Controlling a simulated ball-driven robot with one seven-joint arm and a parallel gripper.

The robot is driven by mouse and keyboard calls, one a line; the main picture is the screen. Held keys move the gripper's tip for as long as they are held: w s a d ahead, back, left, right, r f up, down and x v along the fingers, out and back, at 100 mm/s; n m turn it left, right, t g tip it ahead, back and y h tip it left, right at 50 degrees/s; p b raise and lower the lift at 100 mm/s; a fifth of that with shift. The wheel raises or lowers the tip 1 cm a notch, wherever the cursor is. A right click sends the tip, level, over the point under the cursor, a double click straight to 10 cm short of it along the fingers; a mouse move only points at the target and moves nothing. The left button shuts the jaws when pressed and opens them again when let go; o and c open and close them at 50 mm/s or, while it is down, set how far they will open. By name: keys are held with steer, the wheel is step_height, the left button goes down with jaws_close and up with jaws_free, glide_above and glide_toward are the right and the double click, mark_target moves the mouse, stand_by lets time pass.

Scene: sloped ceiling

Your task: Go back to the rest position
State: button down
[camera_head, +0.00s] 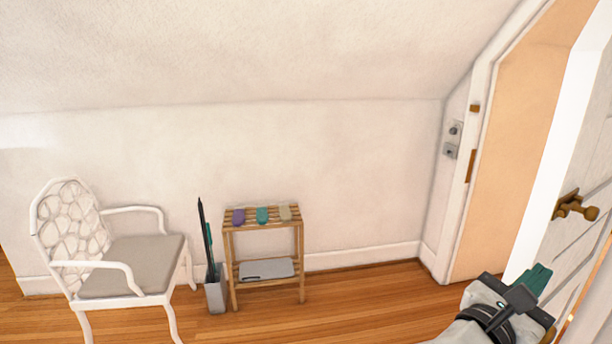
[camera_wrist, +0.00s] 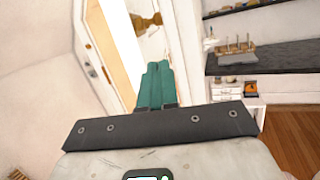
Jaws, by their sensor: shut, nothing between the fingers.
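My gripper (camera_head: 538,277) is at the lower right in the head view, with green fingers pointing up and to the right toward the white door. In the wrist view my gripper (camera_wrist: 156,68) shows its two green fingers together, with nothing between them. The door (camera_head: 580,240) stands open at the right edge, and its brass handle (camera_head: 575,207) is above and to the right of my fingers, apart from them. The handle also shows in the wrist view (camera_wrist: 147,21), beyond the fingertips.
A white armchair (camera_head: 135,263) stands at the left. A wooden rack (camera_head: 264,227) with several small coloured items stands against the wall, beside a grey umbrella stand (camera_head: 215,292). A dark shelf (camera_wrist: 285,58) is at the right in the wrist view. The wooden floor (camera_head: 370,300) before the wall is clear.

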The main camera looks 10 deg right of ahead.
steer(key=s+d+f+m+g+y, duration=0.1)
steer(key=s+f+m+y, duration=0.25)
steer(key=f, duration=0.45)
steer(key=s+d+f+m+g+y, duration=0.1)
steer(key=s+f+m+y, duration=0.2)
steer(key=f+m, duration=0.35)
steer(key=s+d+f+m+y, duration=0.1)
steer(key=s+f+m+y, duration=0.25)
steer(key=f, duration=0.65)
steer(key=s+a+f+m+g+y, duration=0.4)
steer(key=s+a+f+m+y, duration=0.4)
steer(key=s+a+f, duration=0.4)
steer(key=shift+s+a+f+y, duration=0.35)
steer(key=shift+s+a+y, duration=0.25)
steer(key=shift+s, duration=0.35)
